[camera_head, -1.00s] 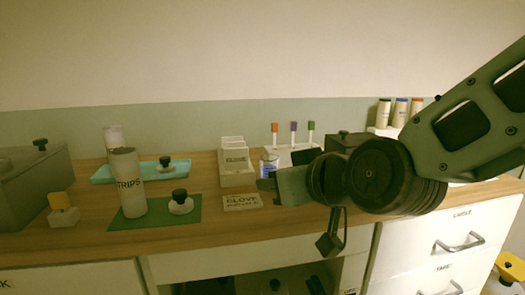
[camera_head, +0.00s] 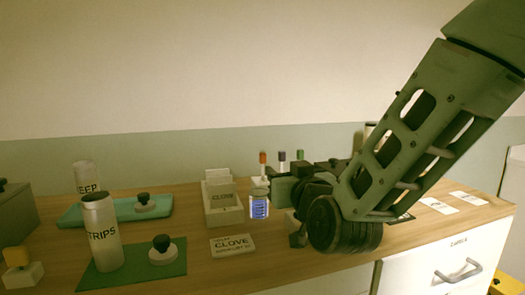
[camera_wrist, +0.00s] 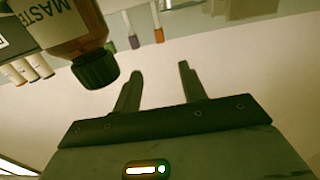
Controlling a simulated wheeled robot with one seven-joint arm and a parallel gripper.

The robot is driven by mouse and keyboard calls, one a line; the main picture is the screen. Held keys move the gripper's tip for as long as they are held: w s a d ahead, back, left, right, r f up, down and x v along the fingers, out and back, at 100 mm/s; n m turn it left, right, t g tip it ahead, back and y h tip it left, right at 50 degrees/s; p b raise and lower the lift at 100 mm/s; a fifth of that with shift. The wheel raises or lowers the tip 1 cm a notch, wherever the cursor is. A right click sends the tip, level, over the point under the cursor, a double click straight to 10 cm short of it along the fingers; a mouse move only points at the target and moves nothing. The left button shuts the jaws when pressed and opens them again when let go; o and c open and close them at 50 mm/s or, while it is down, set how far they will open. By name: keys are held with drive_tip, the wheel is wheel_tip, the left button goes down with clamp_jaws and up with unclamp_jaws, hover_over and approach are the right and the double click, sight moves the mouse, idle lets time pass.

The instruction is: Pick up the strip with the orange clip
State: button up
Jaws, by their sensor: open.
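The strip with the orange clip (camera_head: 262,159) stands upright behind my gripper in the head view, its lower part hidden. Strips with a purple clip (camera_head: 282,156) and a green clip (camera_head: 300,155) stand to its right. My gripper (camera_head: 262,188) is open and empty, in front of the strips in the picture. In the wrist view, my gripper's two fingers (camera_wrist: 160,72) stand apart with nothing between them. The orange clip (camera_wrist: 158,35) shows beyond the fingertips, near the gap, with the purple clip (camera_wrist: 134,42) to its left. Exact depth is unclear.
An amber bottle with a black cap (camera_wrist: 96,69) is close beside the left finger in the wrist view. A blue-labelled item (camera_head: 260,208), a clove card box (camera_head: 222,218) and a clove card (camera_head: 233,246) are near my gripper. A strips canister (camera_head: 102,245) stands at left.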

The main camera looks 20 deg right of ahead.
sight(264, 155)
drive_tip(key=w+p, duration=0.6)
drive_tip(key=w, duration=0.7)
drive_tip(key=shift+a, duration=0.1)
clamp_jaws()
